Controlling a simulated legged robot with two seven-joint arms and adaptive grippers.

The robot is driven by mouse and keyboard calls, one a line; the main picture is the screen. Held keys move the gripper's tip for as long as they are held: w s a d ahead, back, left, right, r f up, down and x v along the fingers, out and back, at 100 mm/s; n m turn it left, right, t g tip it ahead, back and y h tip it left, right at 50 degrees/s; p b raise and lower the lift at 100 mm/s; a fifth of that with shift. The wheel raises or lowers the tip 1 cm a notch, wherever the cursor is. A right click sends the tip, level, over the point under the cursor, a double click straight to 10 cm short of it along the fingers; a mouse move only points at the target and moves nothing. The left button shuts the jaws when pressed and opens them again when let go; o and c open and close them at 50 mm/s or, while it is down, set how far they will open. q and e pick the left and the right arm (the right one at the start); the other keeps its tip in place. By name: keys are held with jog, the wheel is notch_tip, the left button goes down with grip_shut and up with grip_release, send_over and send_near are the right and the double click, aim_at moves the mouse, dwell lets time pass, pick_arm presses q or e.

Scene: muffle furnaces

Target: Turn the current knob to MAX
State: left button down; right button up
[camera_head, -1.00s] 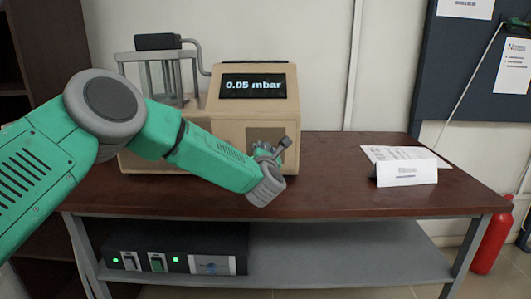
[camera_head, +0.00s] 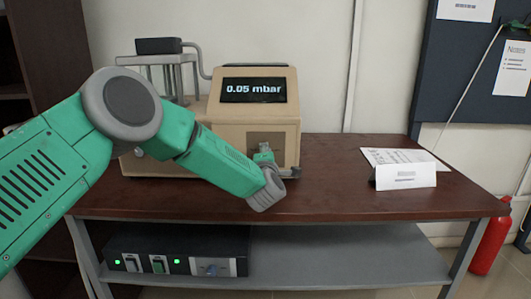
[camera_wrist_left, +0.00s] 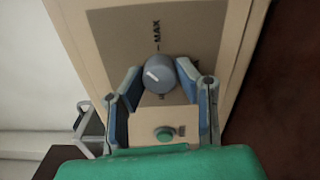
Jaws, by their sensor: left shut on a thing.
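The current knob (camera_wrist_left: 158,73) is a round grey dial with a white mark in the left wrist view. The mark points up and left, off to the left of the MAX label (camera_wrist_left: 157,32) above it. My left gripper (camera_wrist_left: 160,75) is shut on the knob, one blue-padded finger on each side. In the head view my left gripper (camera_head: 268,158) is at the front panel of the beige device (camera_head: 254,110), and the knob is hidden there. My right gripper is not in view.
The device's screen (camera_head: 253,89) reads 0.05 mbar. It stands on a brown table (camera_head: 340,195). A folded white card (camera_head: 405,176) and a paper sheet (camera_head: 385,156) lie to the right. A black unit (camera_head: 180,245) with switches sits on the shelf below.

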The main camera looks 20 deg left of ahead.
pick_arm(q)
jog(key=m+p, duration=0.1)
jog(key=m, duration=0.4)
jog(key=m+p, duration=0.1)
jog(key=m, duration=0.2)
jog(key=shift+s+d+f+p, duration=0.1)
jog(key=shift+d+f+p, duration=0.05)
jog(key=shift+f+p, duration=0.2)
jog(key=shift+f+m, duration=0.1)
jog(key=shift+m, duration=0.3)
jog(key=c, duration=1.2)
grip_release()
jog(key=shift+r, duration=0.2)
